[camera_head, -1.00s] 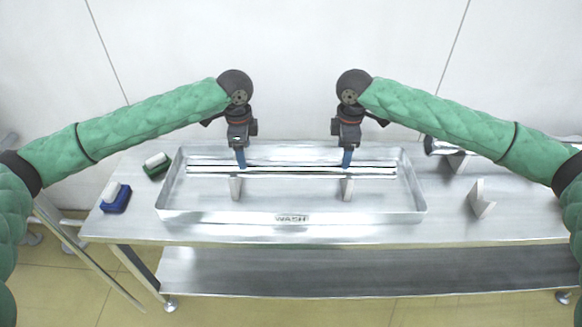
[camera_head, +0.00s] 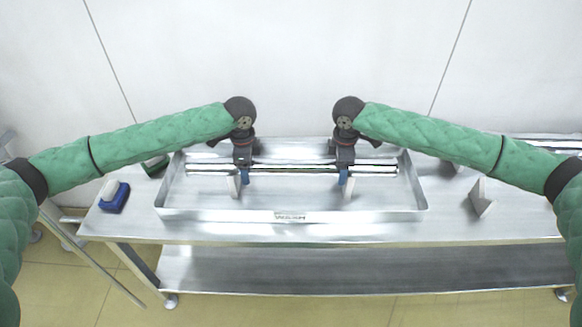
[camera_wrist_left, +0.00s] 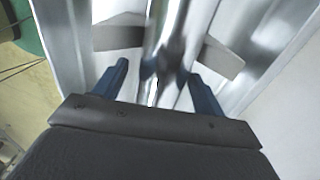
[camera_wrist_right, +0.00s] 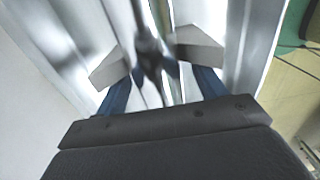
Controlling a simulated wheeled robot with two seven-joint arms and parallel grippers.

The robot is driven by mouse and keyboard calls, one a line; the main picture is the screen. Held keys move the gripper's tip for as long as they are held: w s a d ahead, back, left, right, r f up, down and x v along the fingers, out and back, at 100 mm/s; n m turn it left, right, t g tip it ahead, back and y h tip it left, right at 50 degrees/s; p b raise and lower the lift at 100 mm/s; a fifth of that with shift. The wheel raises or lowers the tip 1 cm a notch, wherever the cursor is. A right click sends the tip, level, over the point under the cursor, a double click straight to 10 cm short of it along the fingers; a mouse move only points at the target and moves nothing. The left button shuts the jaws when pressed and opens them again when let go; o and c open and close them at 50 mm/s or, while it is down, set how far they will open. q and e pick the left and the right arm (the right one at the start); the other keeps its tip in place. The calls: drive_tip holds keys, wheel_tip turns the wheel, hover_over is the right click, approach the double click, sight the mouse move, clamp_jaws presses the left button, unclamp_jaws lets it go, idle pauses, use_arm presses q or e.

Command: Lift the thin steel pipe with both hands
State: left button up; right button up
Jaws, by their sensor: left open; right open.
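My left gripper (camera_head: 244,176) is open and low over the pipe's left part. In the left wrist view the pipe (camera_wrist_left: 176,38) runs between the two blue fingers (camera_wrist_left: 162,88), just past a support. My right gripper (camera_head: 343,178) is open and low over the pipe's right part. In the right wrist view the pipe (camera_wrist_right: 150,50) passes between its fingers (camera_wrist_right: 164,85). I cannot tell whether the fingers touch the pipe.
A blue-and-white brush (camera_head: 115,197) and a green one (camera_head: 155,166), partly behind my left arm, are left of the tray. A pale wedge-like support (camera_head: 483,196) stands to the right. Shiny metal cylinder-like stock (camera_head: 548,143) shows behind my right arm.

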use_arm(q)
drive_tip(key=shift+f, duration=0.1)
drive_tip(key=shift+c, duration=1.1)
use_arm(e)
drive_tip(key=shift+c, duration=1.1)
use_arm(q)
clamp_jaws()
use_arm(e)
clamp_jaws()
use_arm(q)
drive_tip(key=shift+w+r, duration=0.1)
drive_tip(key=shift+r, duration=0.25)
use_arm(e)
drive_tip(key=shift+w+r, duration=0.1)
drive_tip(key=shift+r, duration=0.2)
